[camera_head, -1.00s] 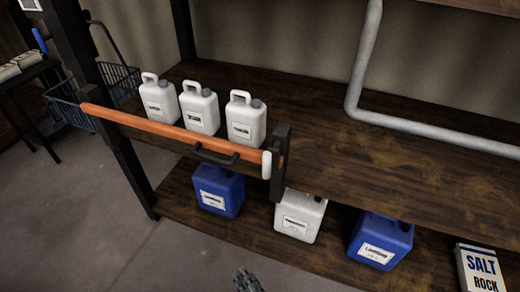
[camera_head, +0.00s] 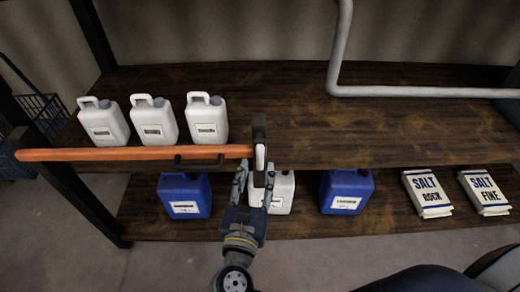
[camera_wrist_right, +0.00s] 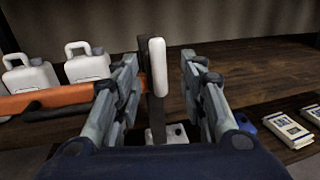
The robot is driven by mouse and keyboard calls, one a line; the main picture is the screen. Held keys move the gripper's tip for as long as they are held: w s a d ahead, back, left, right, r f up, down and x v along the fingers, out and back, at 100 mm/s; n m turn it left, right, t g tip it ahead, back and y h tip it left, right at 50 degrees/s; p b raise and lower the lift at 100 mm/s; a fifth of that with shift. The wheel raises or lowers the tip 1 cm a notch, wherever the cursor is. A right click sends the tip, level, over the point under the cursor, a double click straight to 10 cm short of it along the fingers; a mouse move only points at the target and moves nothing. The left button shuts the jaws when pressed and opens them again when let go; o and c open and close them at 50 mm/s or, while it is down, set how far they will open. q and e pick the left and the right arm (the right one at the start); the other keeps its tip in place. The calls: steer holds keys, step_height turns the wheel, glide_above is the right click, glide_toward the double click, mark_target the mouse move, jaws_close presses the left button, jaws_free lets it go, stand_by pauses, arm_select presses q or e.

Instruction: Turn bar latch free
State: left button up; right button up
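An orange bar (camera_head: 130,153) with a dark handle (camera_head: 200,160) runs across the front of the upper shelf, before three white jugs. At its right end, by a dark post (camera_head: 258,128), is a white latch (camera_head: 260,157), standing upright; it also shows in the right wrist view (camera_wrist_right: 158,66). My right gripper (camera_head: 256,176) is open just below and in front of the latch. In the right wrist view its two fingers (camera_wrist_right: 158,85) stand apart on either side of the latch, with a gap on both sides. My left gripper is not in view.
White jugs (camera_head: 153,122) stand behind the bar. On the lower shelf are blue jugs (camera_head: 346,191), a white jug (camera_head: 283,190) partly hidden by my gripper, and salt packs (camera_head: 427,193). A grey pipe (camera_head: 420,92) runs along the back right. The upper shelf right of the post is clear.

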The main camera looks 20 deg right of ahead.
mark_target(259, 157)
steer(key=p+x, duration=0.1)
steer(key=x, duration=0.4)
steer(key=shift+w+r+p, duration=0.1)
steer(key=shift+w+p, duration=0.25)
steer(key=shift+w, duration=0.1)
steer(key=shift+w+d, duration=0.3)
steer(key=shift+w, duration=0.15)
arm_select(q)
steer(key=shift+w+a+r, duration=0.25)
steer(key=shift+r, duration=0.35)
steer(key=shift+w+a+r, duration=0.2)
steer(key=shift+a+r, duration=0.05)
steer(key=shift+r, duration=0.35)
arm_select(e)
jaws_close()
